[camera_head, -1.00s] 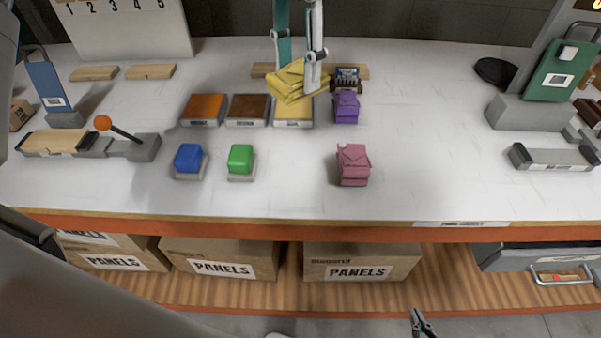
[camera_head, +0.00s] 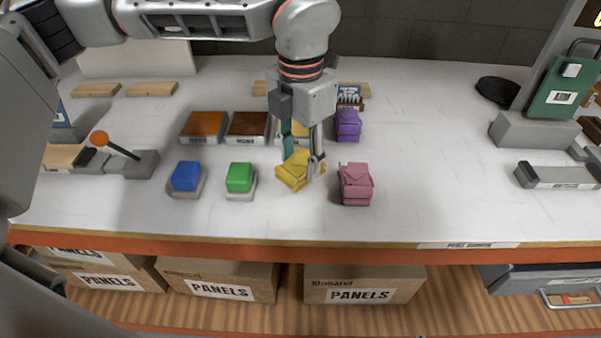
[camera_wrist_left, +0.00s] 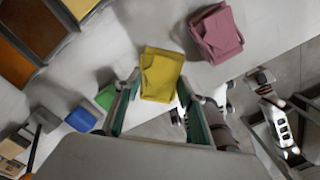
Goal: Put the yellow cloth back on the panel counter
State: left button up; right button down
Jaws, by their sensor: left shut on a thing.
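The yellow cloth (camera_head: 292,172) is a folded, creased piece between the green block and the pink cloth in the head view. My left gripper (camera_head: 302,168) points down and is shut on it. In the left wrist view the yellow cloth (camera_wrist_left: 161,75) sits between the fingertips (camera_wrist_left: 155,90). I cannot tell whether it touches the white panel counter (camera_head: 430,165) or hangs just above. My right arm (camera_wrist_left: 278,115) shows at the right of the wrist view, with its jaws unclear.
A pink cloth (camera_head: 355,184) lies close right, a purple cloth (camera_head: 348,125) behind it. A green block (camera_head: 239,177) and blue block (camera_head: 186,176) stand left. Brown panels (camera_head: 203,126) lie behind. The counter right of the pink cloth is clear. Boxes (camera_head: 345,283) sit below.

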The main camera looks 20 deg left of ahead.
aim_at(300, 163)
pick_arm(q)
jog(key=shift+f, duration=2.1)
jog(key=shift+f, duration=0.2)
jog(key=o, duration=1.1)
notch_tip(300, 163, up, 12)
jog(key=shift+r, duration=0.2)
